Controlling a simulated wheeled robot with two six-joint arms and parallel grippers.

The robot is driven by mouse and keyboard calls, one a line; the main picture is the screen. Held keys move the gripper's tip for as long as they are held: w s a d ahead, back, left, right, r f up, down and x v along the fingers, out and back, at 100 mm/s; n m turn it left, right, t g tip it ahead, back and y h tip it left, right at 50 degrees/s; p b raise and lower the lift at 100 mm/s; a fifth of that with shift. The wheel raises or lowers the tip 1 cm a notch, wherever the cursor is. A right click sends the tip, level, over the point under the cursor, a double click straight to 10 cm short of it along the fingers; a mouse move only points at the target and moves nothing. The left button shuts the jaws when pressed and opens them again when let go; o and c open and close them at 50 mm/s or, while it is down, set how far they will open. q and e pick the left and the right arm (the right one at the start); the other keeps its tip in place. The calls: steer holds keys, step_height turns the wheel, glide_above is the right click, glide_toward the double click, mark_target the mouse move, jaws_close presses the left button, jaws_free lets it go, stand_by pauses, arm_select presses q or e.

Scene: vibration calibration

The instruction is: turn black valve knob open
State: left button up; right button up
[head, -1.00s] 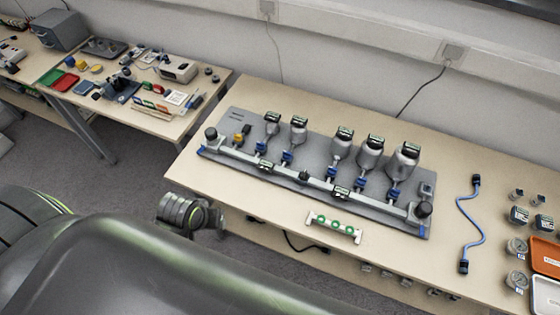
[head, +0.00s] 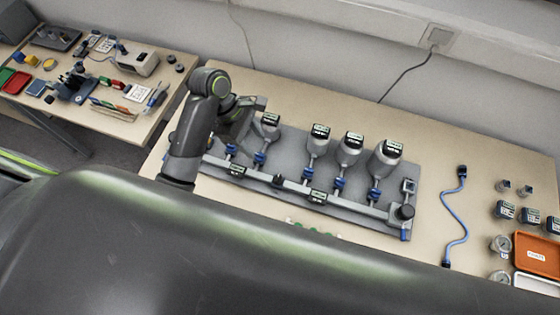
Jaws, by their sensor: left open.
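A grey board (head: 292,140) on the table carries a metal pipe rail (head: 345,208) with several capped grey canisters and blue valves. A small black knob (head: 277,180) stands on the middle of the rail. A larger dark knob (head: 404,211) is at its right end. Which one is the black valve knob I cannot tell. My left gripper (head: 246,118) is open and empty, over the board's back left part, beside the leftmost visible canister (head: 270,124). My left arm hides the rail's left end. My right gripper is not in view.
A blue cable (head: 457,225) lies right of the board. Gauges (head: 501,245), small devices and an orange tray (head: 535,257) are at the far right. Another table (head: 110,120) with tools stands at left. My own dark body covers the near table edge.

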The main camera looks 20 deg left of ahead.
arm_select(q)
steer(key=s+d+f, duration=0.1)
steer(key=s+f, duration=0.1)
glide_toward(278, 178)
steer(key=x, duration=0.4)
steer(key=shift+d+f, duration=0.1)
steer(key=shift+f, duration=0.25)
steer(key=shift+x, duration=1.2)
steer(key=shift+d+f, duration=0.1)
steer(key=shift+f, duration=0.25)
steer(key=shift+d+f, duration=0.2)
steer(key=shift+f, duration=0.2)
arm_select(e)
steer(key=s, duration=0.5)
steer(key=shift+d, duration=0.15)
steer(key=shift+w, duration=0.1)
